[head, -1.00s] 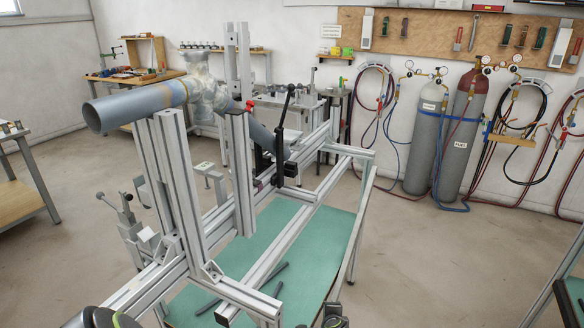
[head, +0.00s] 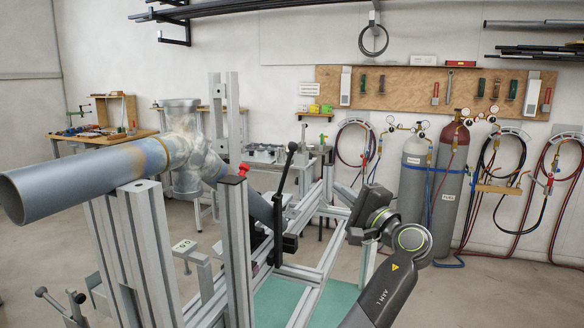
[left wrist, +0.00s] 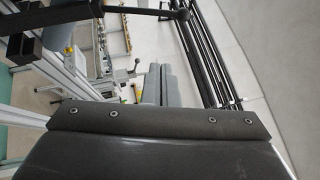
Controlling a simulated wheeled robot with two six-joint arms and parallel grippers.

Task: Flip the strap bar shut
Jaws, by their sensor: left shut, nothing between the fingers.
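A black bar with a rounded knob (head: 284,180), which looks like the strap bar, stands upright and slightly tilted beside the slanting branch of the pipe. In the left wrist view a black bar with a knob (left wrist: 183,15) crosses the top edge. The grey pipe (head: 85,182) rests on aluminium posts. My left gripper (head: 353,236) is right of the bar and apart from it in the head view. It is shut and empty; its fingertips are hard to make out. Its dark housing fills the bottom of the left wrist view. My right gripper is not in view.
Tall aluminium posts (head: 237,250) with a red knob (head: 243,169) stand just left of the bar. Gas cylinders (head: 412,180) stand by the back wall. Open floor lies right of the frame.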

